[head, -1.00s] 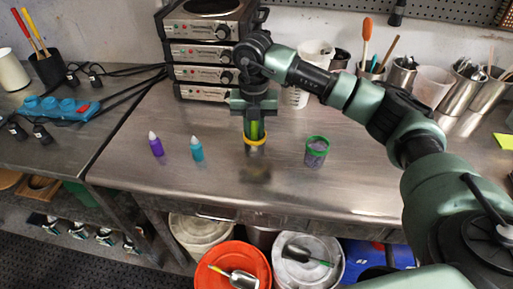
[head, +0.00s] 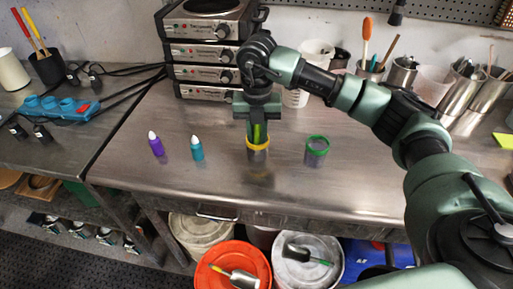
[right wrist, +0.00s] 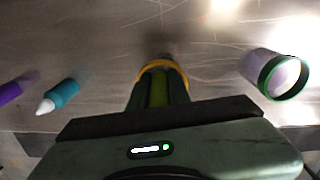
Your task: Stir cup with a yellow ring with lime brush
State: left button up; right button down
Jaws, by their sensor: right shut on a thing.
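The cup with a yellow ring (head: 258,155) stands on the steel table, below my right gripper (head: 257,122). My right gripper is shut on the lime brush (head: 258,134), which points down into the cup's mouth. The brush's lower end is hidden in the cup. In the right wrist view the lime brush (right wrist: 159,90) shows between the fingers, with the yellow ring (right wrist: 152,66) just beyond it. My left gripper is not in view.
A cup with a green ring (head: 317,152) stands to the right. A purple bottle (head: 156,146) and a teal bottle (head: 197,150) stand to the left. Stacked hotplates (head: 204,54) are behind. The table front is clear.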

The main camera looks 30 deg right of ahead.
jog(key=shift+w, duration=0.2)
jog(key=shift+r, duration=0.1)
jog(key=shift+r+p, duration=2.5)
jog(key=shift+r, duration=1.15)
jog(key=shift+r, duration=0.1)
jog(key=shift+r+p, duration=1.05)
jog(key=shift+r, duration=0.4)
